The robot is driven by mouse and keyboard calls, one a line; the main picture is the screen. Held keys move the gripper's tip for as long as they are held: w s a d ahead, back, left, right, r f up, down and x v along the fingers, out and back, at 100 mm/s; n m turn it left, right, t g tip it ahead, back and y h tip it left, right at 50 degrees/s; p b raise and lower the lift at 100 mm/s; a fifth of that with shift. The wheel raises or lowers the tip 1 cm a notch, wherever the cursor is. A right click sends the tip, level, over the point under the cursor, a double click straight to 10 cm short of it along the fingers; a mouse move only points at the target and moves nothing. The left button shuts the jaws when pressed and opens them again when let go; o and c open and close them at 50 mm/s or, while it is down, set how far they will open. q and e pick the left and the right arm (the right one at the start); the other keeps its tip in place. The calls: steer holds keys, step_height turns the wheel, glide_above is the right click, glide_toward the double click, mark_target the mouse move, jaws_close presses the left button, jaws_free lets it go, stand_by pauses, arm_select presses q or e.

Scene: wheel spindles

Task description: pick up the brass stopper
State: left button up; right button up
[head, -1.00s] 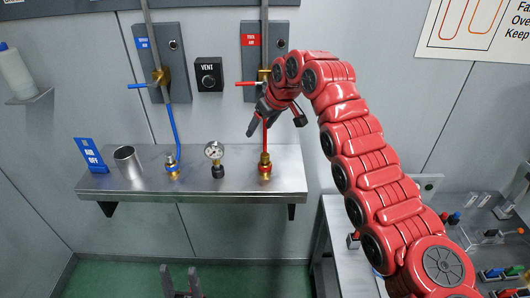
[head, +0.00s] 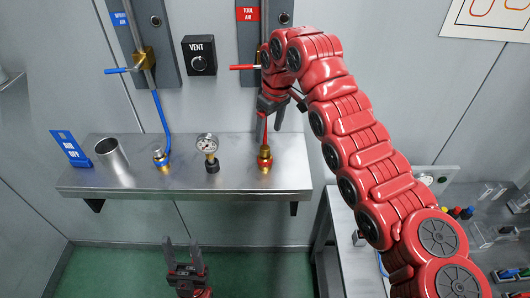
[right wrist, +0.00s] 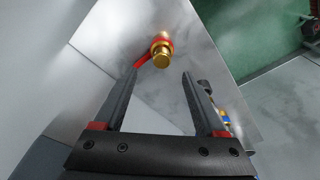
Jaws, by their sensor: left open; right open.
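A brass fitting with a red ring (head: 265,159) stands upright at the right end of the steel shelf, with a red hose at its top. It is the likeliest brass stopper, but I cannot be sure. My right gripper (head: 270,128) is open and points down above this fitting, near the red hose. In the right wrist view the brass piece (right wrist: 161,56) lies beyond the open fingertips (right wrist: 158,73), not touched, with red at its side. My left gripper (head: 184,244) is open and empty, low in front of the shelf.
On the shelf (head: 230,178) stand a gauge (head: 207,144), a brass fitting with a blue hose (head: 162,160), a steel cup (head: 111,153) and a blue sign (head: 70,148). A red-handled valve (head: 246,67) is close to my right gripper. A bench (head: 352,262) stands at the right.

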mark_target(265, 148)
steer(key=shift+s+a+f+p, duration=0.15)
steer(key=shift+f+p, duration=0.25)
steer(key=shift+f, duration=1.1)
steer(key=shift+w+f+p, duration=0.25)
steer(key=shift+p, duration=0.2)
steer(key=f+p, duration=0.1)
steer(key=f, duration=0.1)
steer(key=f+p, duration=0.1)
steer(key=f, duration=0.1)
steer(key=shift+w+a+f+p, duration=0.1)
steer(key=shift+w+a+p, duration=0.05)
steer(key=shift+a+p, duration=0.25)
steer(key=shift+w+f, duration=0.1)
steer(key=shift+f, duration=0.1)
steer(key=shift+c, duration=0.4)
jaws_close()
